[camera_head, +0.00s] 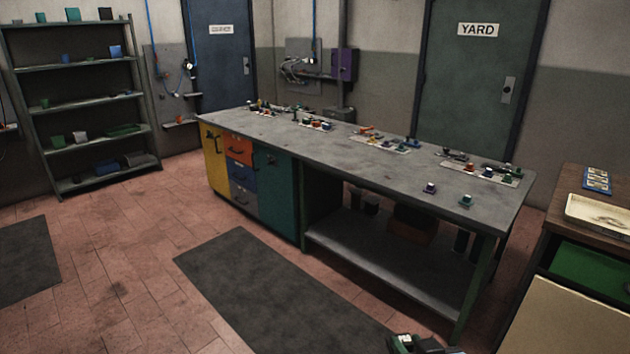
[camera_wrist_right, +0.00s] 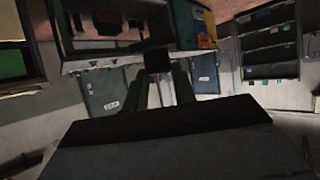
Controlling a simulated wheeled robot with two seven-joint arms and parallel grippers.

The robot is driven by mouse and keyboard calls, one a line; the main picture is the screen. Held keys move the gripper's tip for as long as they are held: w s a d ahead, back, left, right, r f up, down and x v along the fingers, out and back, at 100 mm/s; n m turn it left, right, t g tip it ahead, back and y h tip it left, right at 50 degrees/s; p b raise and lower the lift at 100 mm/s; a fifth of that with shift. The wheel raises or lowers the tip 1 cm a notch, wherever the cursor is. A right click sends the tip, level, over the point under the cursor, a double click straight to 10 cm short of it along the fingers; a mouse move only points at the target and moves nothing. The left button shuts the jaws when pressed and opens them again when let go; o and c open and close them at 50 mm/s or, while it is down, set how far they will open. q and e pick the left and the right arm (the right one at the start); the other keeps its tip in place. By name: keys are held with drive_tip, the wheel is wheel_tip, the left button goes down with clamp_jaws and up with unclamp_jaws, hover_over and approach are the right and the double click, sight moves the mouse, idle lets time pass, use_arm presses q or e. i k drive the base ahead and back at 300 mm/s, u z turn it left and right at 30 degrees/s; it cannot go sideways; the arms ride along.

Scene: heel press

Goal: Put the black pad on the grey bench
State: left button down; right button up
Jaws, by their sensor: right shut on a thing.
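The grey bench (camera_head: 390,180) stands across the middle of the head view, with a long grey top and an open lower shelf. My right gripper (camera_head: 420,345) shows only in part at the bottom edge of the head view, in front of the bench. In the right wrist view, which is upside down, its two dark fingers (camera_wrist_right: 160,78) are shut on a small dark block, which looks like the black pad (camera_wrist_right: 157,61). The pad cannot be made out in the head view. My left gripper is out of view.
Small coloured parts on cards (camera_head: 380,142) line the back of the bench top. Two small parts (camera_head: 466,201) stand near its right end. The front of the top is mostly clear. A wooden cabinet (camera_head: 575,215) stands at right; dark mats (camera_head: 265,285) lie on the floor.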

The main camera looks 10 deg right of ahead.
sight(399, 180)
drive_tip(key=z, duration=0.55)
drive_tip(key=i, duration=3.35)
drive_tip(key=u, duration=0.05)
